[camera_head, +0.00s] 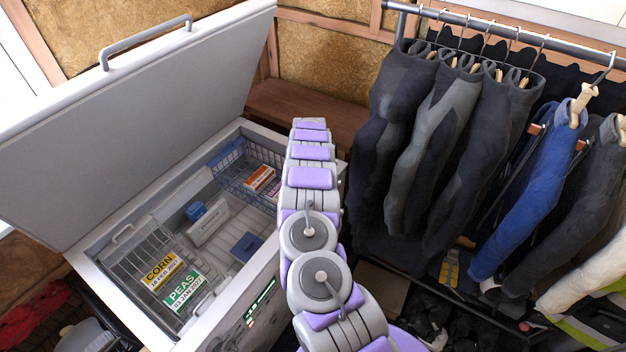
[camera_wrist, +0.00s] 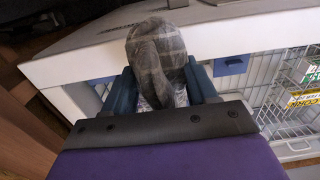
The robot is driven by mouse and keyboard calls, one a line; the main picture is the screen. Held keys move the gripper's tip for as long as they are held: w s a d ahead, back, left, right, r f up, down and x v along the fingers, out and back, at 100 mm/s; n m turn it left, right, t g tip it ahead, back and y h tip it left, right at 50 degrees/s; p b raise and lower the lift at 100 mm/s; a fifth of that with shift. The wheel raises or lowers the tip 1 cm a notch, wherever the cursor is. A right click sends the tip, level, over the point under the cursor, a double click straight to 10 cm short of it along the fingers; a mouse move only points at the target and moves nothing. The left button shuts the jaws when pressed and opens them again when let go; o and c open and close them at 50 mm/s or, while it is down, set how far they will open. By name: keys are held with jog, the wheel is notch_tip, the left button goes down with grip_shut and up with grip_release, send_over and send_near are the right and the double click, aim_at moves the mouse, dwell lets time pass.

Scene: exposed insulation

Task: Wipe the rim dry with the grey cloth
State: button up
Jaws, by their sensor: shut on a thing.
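My gripper (camera_wrist: 165,82) is shut on the grey cloth (camera_wrist: 158,50), which bunches up between the two dark blue fingers in the wrist view. The chest freezer's pale rim (camera_wrist: 250,42) runs across behind the cloth. I cannot tell whether the cloth touches it. In the head view, the freezer stands open at the left, and its rim (camera_head: 228,292) surrounds the interior. My arm reaches along the freezer's right side toward the back. It covers part of the rim, and the gripper and cloth are hidden there.
The raised lid (camera_head: 130,120) stands at the back left. Inside are wire baskets (camera_head: 130,262), a corn box (camera_head: 162,270), a peas box (camera_head: 184,292) and blue-lidded containers. Dark wetsuits (camera_head: 395,140) hang close to my arm on the right. A wooden bench (camera_head: 300,105) is behind.

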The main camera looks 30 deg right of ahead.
jog(key=r, duration=0.1)
jog(key=a+r, duration=0.1)
jog(key=r, duration=0.1)
jog(key=shift+a+p, duration=0.1)
jog(key=shift+p, duration=0.2)
jog(key=shift+d, duration=0.45)
